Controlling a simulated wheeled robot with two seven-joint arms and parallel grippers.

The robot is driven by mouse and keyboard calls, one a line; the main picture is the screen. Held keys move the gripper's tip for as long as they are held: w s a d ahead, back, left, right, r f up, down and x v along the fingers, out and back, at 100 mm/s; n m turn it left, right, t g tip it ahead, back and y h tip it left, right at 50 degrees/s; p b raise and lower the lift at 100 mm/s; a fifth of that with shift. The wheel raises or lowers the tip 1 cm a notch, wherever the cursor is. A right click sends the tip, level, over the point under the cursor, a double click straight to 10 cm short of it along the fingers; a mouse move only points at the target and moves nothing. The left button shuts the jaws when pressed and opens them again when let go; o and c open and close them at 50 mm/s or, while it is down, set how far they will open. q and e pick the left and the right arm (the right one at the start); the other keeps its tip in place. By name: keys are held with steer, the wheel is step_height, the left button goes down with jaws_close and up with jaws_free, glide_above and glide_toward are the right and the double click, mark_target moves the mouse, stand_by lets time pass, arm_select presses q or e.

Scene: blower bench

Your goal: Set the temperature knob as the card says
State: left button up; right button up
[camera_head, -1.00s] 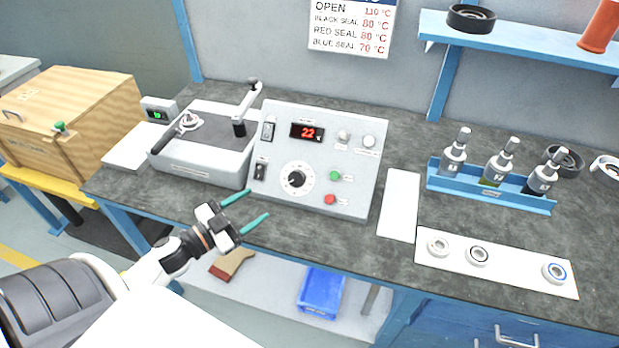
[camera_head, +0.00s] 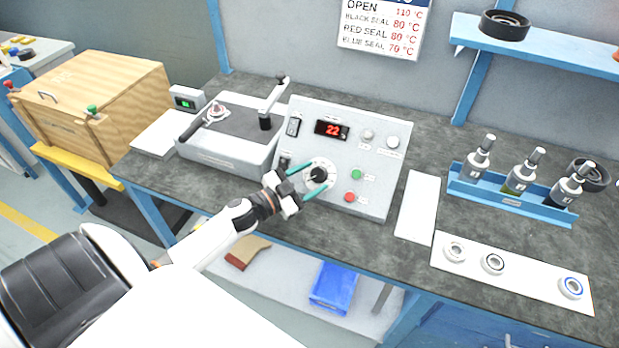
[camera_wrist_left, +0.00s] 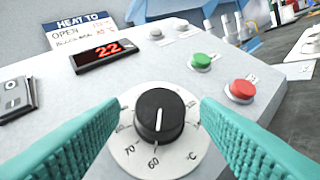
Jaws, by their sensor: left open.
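The temperature knob (camera_wrist_left: 159,115) is black with a white pointer line, on a white dial (camera_wrist_left: 181,159) with numbers including 60 and 70. It also shows on the sloped control panel in the head view (camera_head: 318,174). My left gripper (camera_head: 316,178) is open, its teal fingers on either side of the knob; in the left wrist view no contact is visible. The red display (camera_head: 332,130) reads 22. My right gripper is not in view.
Green (camera_head: 356,174) and red (camera_head: 349,197) buttons sit right of the knob. A heater unit (camera_head: 225,140) stands left of the panel.

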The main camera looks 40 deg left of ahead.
arm_select(q)
steer(key=c, duration=1)
steer(key=shift+r, duration=0.1)
